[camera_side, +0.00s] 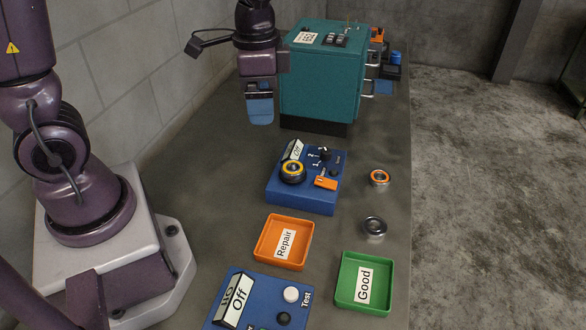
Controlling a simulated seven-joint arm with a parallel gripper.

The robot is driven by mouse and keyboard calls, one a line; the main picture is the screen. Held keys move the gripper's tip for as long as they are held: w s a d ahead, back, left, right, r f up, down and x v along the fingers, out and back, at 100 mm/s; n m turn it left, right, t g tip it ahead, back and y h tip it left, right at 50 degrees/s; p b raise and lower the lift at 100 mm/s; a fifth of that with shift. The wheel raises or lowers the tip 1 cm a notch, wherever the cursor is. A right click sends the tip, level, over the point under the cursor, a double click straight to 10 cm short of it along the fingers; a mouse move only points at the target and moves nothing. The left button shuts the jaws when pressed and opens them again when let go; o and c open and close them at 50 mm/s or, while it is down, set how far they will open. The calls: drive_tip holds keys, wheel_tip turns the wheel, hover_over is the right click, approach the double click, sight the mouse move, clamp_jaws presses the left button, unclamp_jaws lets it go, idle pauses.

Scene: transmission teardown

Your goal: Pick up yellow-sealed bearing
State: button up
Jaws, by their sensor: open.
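The yellow-sealed bearing (292,172), a dark ring with a yellow band, sits on the left part of the blue test box (300,197) with the "Off" display. My gripper (260,116) points down, to the left of the teal machine, farther back than the bearing and above the bench. It is open and apart from the bearing. One blue finger faces the camera; the other finger is hard to make out. Nothing shows between the fingers.
An orange-sealed bearing (379,178) and a grey bearing (374,229) lie on the bench to the right. An orange Repair tray (261,259), a green Good tray (345,292) and another blue box (262,302) stand in front. The teal machine (320,80) stands behind.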

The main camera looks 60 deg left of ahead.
sight(293, 164)
drive_tip(key=w+a+f+m, duration=0.1)
drive_tip(key=w+f+m, duration=0.5)
drive_tip(key=m, duration=0.5)
drive_tip(key=shift+m, duration=0.4)
drive_tip(key=f, duration=1.2)
drive_tip(key=shift+w+a+f, duration=0.1)
drive_tip(key=shift+w+f, duration=0.05)
drive_tip(key=shift+w, duration=0.15)
drive_tip(key=c, duration=1.1)
drive_tip(key=shift+c, duration=0.2)
